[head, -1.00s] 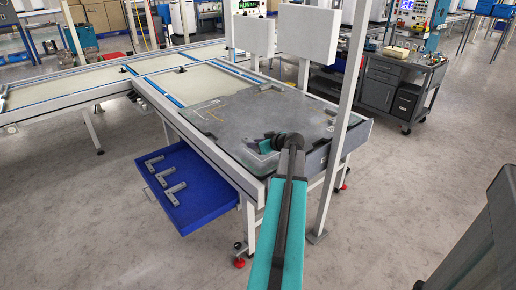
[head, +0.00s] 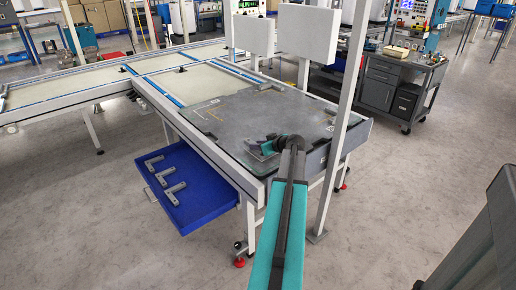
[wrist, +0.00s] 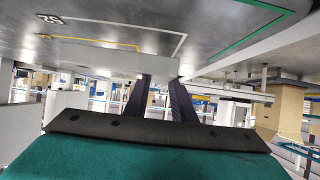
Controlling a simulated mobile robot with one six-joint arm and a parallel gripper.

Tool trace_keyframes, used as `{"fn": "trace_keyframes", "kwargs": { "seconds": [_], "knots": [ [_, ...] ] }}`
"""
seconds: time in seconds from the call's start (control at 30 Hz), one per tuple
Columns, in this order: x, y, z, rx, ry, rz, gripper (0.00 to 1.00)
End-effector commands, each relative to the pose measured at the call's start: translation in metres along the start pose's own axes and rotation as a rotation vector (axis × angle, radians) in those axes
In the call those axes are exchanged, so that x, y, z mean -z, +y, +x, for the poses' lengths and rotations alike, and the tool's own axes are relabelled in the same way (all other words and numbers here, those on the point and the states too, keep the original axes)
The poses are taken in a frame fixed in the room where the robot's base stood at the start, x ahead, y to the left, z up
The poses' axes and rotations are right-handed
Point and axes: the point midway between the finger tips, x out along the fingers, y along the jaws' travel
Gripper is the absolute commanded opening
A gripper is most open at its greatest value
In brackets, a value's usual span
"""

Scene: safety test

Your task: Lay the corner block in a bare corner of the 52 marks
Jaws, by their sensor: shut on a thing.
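My gripper (wrist: 160,84) is shut on a light grey corner block (wrist: 100,57), seen at the fingertips in the wrist view. It is close to the dark grey table top, but I cannot tell whether the block touches it. The 52 label (wrist: 49,19) is on the table top, with a yellow line (wrist: 85,40), a pale line (wrist: 125,24) and a green line (wrist: 250,36) around. In the head view my gripper (head: 264,146) is over the near part of the table top (head: 275,115); my arm partly hides it, and the block is too small to make out clearly.
A white post (head: 344,120) rises at the table's near right, close to my arm. White panels (head: 305,35) stand behind. The far table top is clear.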

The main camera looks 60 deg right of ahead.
Motion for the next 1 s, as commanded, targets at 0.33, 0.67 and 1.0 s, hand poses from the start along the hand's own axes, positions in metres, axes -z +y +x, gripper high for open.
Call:
{"fn": "trace_keyframes", "kwargs": {
  "seconds": [0.33, 0.67, 1.0],
  "knots": [
    [-0.010, 0.000, 0.006, 0.000, 0.002, -0.001, 0.00],
    [-0.013, 0.000, 0.008, 0.000, 0.002, -0.001, 0.00],
    [-0.017, -0.001, 0.010, 0.000, 0.002, -0.001, 0.00]
  ]
}}
